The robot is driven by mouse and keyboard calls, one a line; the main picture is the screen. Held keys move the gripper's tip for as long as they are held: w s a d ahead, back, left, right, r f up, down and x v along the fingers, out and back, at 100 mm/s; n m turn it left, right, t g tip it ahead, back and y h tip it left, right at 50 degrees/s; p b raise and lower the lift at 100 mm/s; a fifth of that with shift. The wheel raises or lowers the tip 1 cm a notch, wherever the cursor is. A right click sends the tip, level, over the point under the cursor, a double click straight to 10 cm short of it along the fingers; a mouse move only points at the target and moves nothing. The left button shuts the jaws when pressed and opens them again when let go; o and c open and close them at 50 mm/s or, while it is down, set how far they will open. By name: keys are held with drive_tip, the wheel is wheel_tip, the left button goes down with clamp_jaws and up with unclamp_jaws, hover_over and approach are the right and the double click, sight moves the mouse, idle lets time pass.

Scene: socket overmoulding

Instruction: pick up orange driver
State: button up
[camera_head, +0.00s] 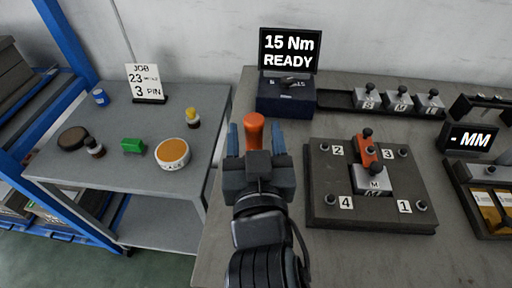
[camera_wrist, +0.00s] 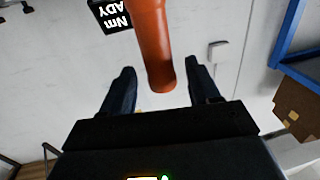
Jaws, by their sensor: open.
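The orange driver (camera_head: 254,128) shows in the head view just beyond and between the fingers of my gripper (camera_head: 257,142). Its lower part is hidden behind my gripper. In the wrist view the orange driver (camera_wrist: 154,50) comes down from the top edge, with its rounded end between or just ahead of the two dark fingers of my gripper (camera_wrist: 160,85). The fingers are spread apart, with a gap on each side of the driver. I cannot tell how deep it lies between them.
A torque display (camera_head: 288,50) reading "15 Nm READY" stands behind on a dark blue box (camera_head: 286,98). A dark fixture plate (camera_head: 325,205) with numbered posts and an orange clamp (camera_head: 366,152) lies to the right. A grey side table (camera_head: 90,178) with small items stands left.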

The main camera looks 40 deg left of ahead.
drive_tip(key=shift+x, duration=1.2)
drive_tip(key=shift+c, duration=0.4)
clamp_jaws()
